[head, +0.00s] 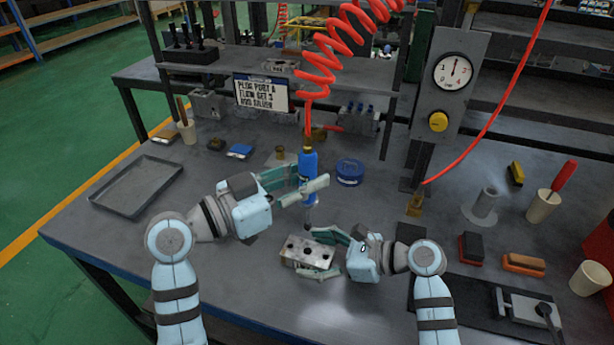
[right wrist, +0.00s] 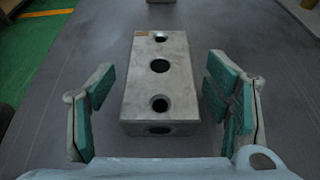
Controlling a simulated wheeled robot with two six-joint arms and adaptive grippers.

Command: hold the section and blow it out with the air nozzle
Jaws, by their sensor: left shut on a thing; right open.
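The valve section (head: 303,250) is a grey metal block with a row of dark holes in its top face. It lies on the bench in the head view and fills the middle of the right wrist view (right wrist: 160,85). My right gripper (head: 323,254) is open, with one finger on either side of the section and a visible gap on both sides in the wrist view. My left gripper (head: 306,187) is shut on the blue air nozzle (head: 308,164), which hangs upright from a red coiled hose (head: 330,55). The nozzle's tip points down, above the section's far side.
A blue round tin (head: 350,172) stands right of the nozzle. An empty grey tray (head: 138,186) lies at the left. Brushes (head: 523,264), a cup (head: 541,206) and a gauge panel (head: 452,78) are on the right. The bench's front left is clear.

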